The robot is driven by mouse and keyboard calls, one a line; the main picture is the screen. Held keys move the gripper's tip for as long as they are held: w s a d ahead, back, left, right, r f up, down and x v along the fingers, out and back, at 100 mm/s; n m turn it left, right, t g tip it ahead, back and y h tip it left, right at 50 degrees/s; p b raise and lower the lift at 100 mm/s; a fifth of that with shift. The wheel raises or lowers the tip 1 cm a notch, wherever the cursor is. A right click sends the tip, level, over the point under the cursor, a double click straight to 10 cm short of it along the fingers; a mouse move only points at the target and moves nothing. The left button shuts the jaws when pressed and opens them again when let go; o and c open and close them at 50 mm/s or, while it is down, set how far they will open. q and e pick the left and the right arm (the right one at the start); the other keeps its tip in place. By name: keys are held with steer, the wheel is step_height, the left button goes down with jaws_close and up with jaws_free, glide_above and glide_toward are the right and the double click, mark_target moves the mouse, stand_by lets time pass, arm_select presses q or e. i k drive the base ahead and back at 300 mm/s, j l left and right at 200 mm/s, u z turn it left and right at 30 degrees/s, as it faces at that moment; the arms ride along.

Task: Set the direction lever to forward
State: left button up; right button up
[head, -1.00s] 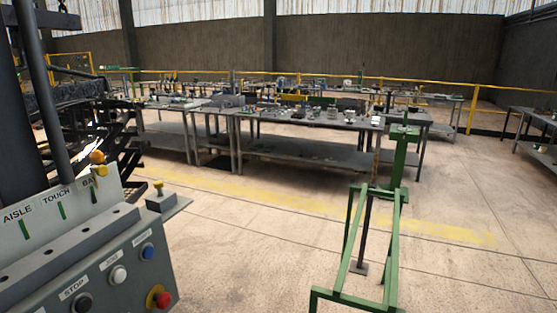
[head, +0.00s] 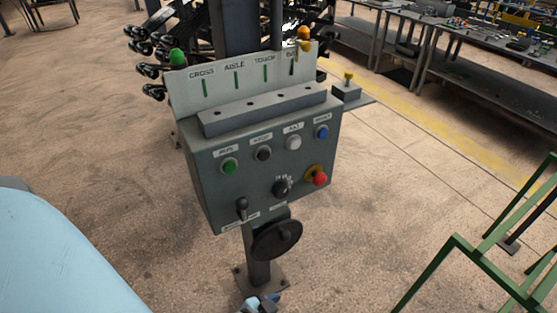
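The grey control box (head: 205,190) stands on a post in the middle of the head view. A small black lever (head: 241,205) sits at the lower left of its front face, handle pointing up. A white label runs below it, too small to read, so I cannot confirm it is the direction lever or which setting it is at. A small blue and grey part (head: 262,303) at the bottom edge looks like the end of my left arm, mostly cut off and well below the lever; its finger opening cannot be made out. My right gripper is not in view.
The box front carries a black rotary knob (head: 281,188), a red emergency button (head: 319,179) and a row of coloured buttons. A black handwheel (head: 277,240) sits below. A green frame (head: 470,255) stands at right.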

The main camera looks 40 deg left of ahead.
mark_target(242, 204)
steer(key=u, duration=1.4)
